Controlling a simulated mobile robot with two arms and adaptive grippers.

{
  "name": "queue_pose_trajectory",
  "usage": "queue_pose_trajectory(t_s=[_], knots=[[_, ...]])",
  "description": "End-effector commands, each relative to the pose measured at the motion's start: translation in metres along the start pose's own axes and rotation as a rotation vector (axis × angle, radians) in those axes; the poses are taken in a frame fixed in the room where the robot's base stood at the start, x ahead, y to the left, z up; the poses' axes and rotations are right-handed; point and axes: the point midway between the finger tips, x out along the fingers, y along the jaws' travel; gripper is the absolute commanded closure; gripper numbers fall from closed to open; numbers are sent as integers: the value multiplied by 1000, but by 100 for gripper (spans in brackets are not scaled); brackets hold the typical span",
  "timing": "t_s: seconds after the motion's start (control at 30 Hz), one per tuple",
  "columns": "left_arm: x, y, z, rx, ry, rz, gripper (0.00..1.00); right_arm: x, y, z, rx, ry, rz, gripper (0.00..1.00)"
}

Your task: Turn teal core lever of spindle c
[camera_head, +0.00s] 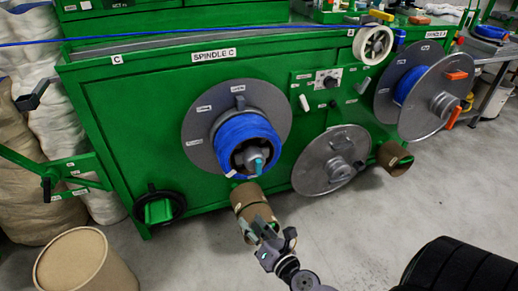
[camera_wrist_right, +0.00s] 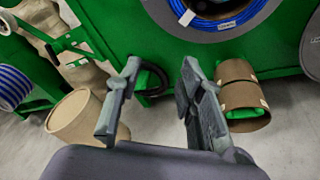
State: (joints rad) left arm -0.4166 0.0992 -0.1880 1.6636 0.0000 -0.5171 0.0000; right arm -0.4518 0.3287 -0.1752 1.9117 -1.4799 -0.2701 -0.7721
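Spindle C is a grey disc (camera_head: 203,151) with a coil of blue cable (camera_head: 238,133) on the green machine front, below the "SPINDLE C" label (camera_head: 213,55). The small teal core lever (camera_head: 259,165) sticks out at the lower right of its core. The disc edge and blue cable (camera_wrist_right: 183,9) also show at the top of the right wrist view. My right gripper (camera_head: 269,234) is below the spindle, in front of a brown cylinder (camera_head: 247,199). In the right wrist view its fingers (camera_wrist_right: 155,105) are apart with nothing between them. My left gripper is not in view.
A bare grey disc (camera_head: 320,172) stands right of spindle C, and spindle B-side reel (camera_head: 415,92) is at the far right. A black ring (camera_head: 160,207) is at lower left. A brown drum (camera_head: 82,262) stands on the floor.

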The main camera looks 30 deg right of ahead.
Motion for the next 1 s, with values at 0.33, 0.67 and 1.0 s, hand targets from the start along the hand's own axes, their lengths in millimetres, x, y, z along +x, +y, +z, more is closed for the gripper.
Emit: queue_pose_trajectory(t_s=[0.33,0.67,1.0], knots=[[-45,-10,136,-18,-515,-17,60,-20,-47,79,-604,-194,-184,65],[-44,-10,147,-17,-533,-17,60,26,-53,92,-618,-205,-189,65],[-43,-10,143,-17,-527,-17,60,98,-62,110,-615,-203,-188,65]])
